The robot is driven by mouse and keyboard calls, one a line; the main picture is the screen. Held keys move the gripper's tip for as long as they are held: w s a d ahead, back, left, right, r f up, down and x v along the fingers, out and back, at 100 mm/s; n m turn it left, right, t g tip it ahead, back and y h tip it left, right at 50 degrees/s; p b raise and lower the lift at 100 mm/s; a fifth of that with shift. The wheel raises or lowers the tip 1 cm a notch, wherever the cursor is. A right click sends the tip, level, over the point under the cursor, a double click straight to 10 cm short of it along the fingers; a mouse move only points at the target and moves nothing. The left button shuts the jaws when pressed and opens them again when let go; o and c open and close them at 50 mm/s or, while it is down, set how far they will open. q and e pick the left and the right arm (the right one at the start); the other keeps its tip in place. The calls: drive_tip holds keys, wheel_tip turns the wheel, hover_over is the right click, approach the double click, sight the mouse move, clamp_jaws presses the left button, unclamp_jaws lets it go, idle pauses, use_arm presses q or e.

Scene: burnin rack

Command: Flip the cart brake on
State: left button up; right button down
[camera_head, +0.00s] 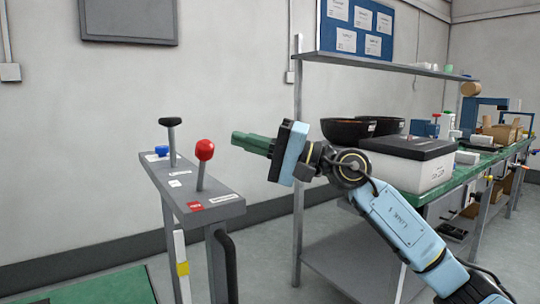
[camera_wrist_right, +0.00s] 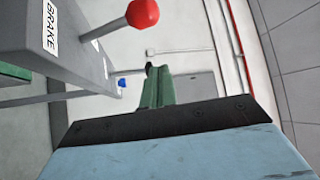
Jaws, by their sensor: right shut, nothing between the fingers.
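A lever with a red ball knob (camera_head: 204,150) stands up from the near end of a grey cart panel (camera_head: 207,197), leaning slightly right. The wrist view shows the red ball (camera_wrist_right: 142,13) at the top and a white label reading BRAKE (camera_wrist_right: 50,24) on the panel beside that lever. My right gripper (camera_head: 236,140) has green fingers, shut and empty, pointing left. It is right of the red ball and a little higher in the head view, apart from it. Its fingers also show in the wrist view (camera_wrist_right: 158,84). My left gripper is not in view.
A black T-handle lever (camera_head: 171,123) and a blue knob (camera_head: 162,150) sit at the panel's far end. A workbench (camera_head: 436,192) with a white box (camera_head: 406,168) and dark bowls stands at right. A green surface (camera_head: 110,288) lies at lower left.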

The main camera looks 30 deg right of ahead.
drive_tip(key=shift+f+v, duration=0.2)
drive_tip(key=shift+v, duration=1.1)
drive_tip(key=shift+f+v, duration=0.25)
drive_tip(key=shift+v, duration=1.1)
drive_tip(key=shift+w, duration=0.2)
